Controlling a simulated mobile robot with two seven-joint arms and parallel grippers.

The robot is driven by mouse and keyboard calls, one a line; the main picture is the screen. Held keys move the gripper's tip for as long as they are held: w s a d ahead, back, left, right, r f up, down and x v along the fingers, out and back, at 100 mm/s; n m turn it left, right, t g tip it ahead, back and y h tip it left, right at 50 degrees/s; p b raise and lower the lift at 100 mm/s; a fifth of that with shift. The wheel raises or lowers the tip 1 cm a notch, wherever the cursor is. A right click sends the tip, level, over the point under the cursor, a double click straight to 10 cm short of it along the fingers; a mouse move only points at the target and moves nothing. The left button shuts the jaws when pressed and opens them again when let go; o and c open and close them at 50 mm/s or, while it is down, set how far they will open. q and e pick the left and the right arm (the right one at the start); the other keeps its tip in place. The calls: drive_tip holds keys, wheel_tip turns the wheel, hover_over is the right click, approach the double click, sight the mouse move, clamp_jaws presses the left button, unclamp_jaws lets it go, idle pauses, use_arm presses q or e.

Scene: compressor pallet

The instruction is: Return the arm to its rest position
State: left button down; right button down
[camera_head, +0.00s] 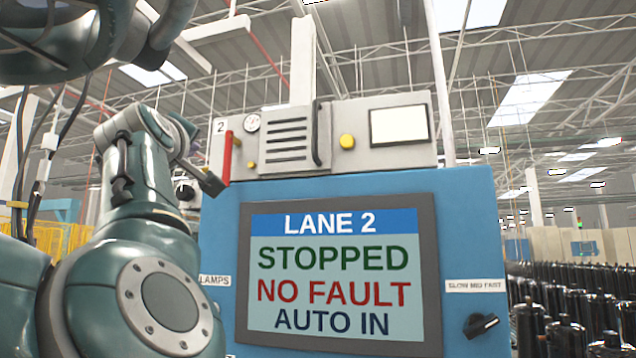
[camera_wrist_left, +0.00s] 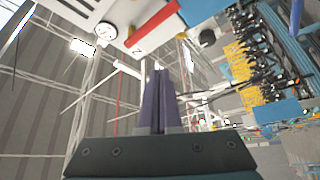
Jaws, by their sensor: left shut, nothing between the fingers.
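My left arm comes in from the left in the head view, bent, with its left gripper (camera_head: 212,183) in front of the upper left part of the blue control cabinet (camera_head: 468,215). The gripper is close to the lower end of a red lever (camera_head: 227,155); I cannot tell whether they touch. In the left wrist view the two dark fingers of the left gripper (camera_wrist_left: 160,72) are together with nothing between them. The red lever (camera_wrist_left: 152,25) shows beyond the fingertips there. My right gripper is not in view.
The cabinet's screen (camera_head: 335,270) reads LANE 2, STOPPED, NO FAULT, AUTO IN. Rows of black cylinders (camera_head: 565,335) stand at right; yellow fencing (camera_head: 75,237) is at left.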

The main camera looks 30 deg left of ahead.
use_arm(q)
drive_tip(key=shift+s+d, duration=0.15)
idle(0.4)
drive_tip(key=s+d+f+m+g+h, duration=0.25)
drive_tip(key=d+f+m, duration=0.25)
drive_tip(key=f, duration=0.6)
drive_tip(key=s+d+f+m+g+h, duration=0.1)
drive_tip(key=d+f+m+h, duration=0.35)
drive_tip(key=f, duration=0.75)
drive_tip(key=s+d+f+m+g+h, duration=0.25)
drive_tip(key=d+f+m, duration=0.35)
drive_tip(key=f, duration=0.5)
drive_tip(key=s+d+f+m+g+h, duration=0.2)
drive_tip(key=s+d+f+m+g, duration=0.15)
drive_tip(key=s+d+f, duration=0.55)
drive_tip(key=s+d+f+m+g+h, duration=0.2)
drive_tip(key=s+f+g, duration=0.35)
drive_tip(key=s, duration=0.75)
wheel_tip(320, 180, up, 13)
drive_tip(key=t+p, duration=0.2)
drive_tip(key=p, duration=1.2)
drive_tip(key=shift+d+f, duration=0.15)
drive_tip(key=shift+d, duration=0.05)
